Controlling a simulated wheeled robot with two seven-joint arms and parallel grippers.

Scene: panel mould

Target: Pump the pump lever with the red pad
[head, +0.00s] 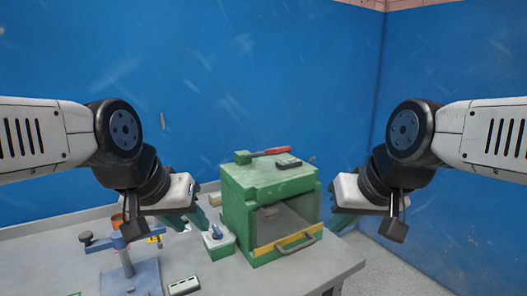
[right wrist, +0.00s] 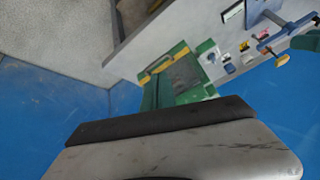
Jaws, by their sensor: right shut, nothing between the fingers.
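A blue stand (head: 125,262) with a crossbar lever stands at the front left of the table in the head view. The lever has a dark round knob at its left end and a yellow tag near its right end. It also shows at the upper right of the right wrist view (right wrist: 272,42). I cannot clearly make out a red pad on it. My left gripper (head: 190,222) hangs to the right of the stand, apart from the lever; its jaw opening is unclear. My right gripper (head: 342,222) is shut and empty, right of the green box, far from the lever.
A green box (head: 238,215) with a yellow-barred front stands mid-table, with a red-handled tool (head: 268,152) and a dark block (head: 288,163) on top. A small green switch box (head: 220,246) stands beside it. A pale block (head: 184,286) lies near the front. Blue walls stand behind.

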